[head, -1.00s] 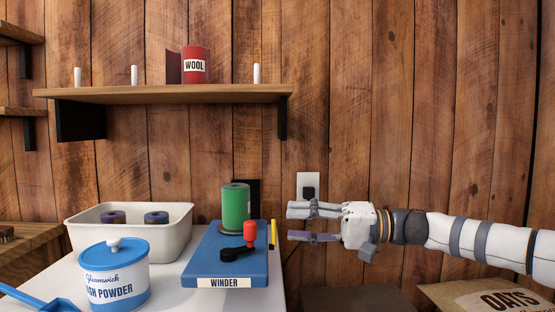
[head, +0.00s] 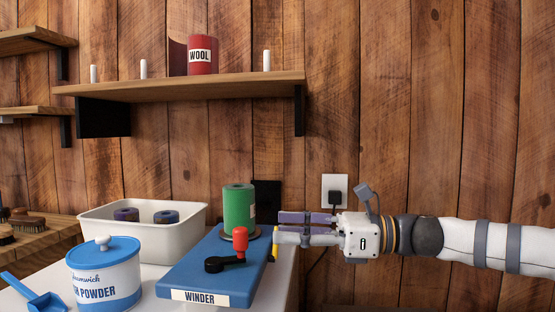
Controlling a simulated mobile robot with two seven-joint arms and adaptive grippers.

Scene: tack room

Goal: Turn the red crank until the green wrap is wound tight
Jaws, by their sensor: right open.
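The winder (head: 190,268) is a blue board labelled WINDER at the front right of the white table. A green wrap (head: 239,206) stands upright as a roll on a round base at its far end. The crank has a black arm (head: 222,264) and an upright red knob (head: 240,239), in front of the wrap. My right gripper (head: 278,228) comes in from the right, open, its fingers pointing left. The fingertips appear just right of the red knob and the wrap; I cannot tell whether they touch anything. My left gripper is not in view.
A white bin (head: 140,238) with two dark rolls stands behind a blue-lidded powder tub (head: 104,273) and a blue scoop (head: 37,301). A shelf (head: 180,87) holds a red WOOL can (head: 202,56) above. A yellow piece (head: 275,245) sits at the winder's right edge. Brushes lie at far left.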

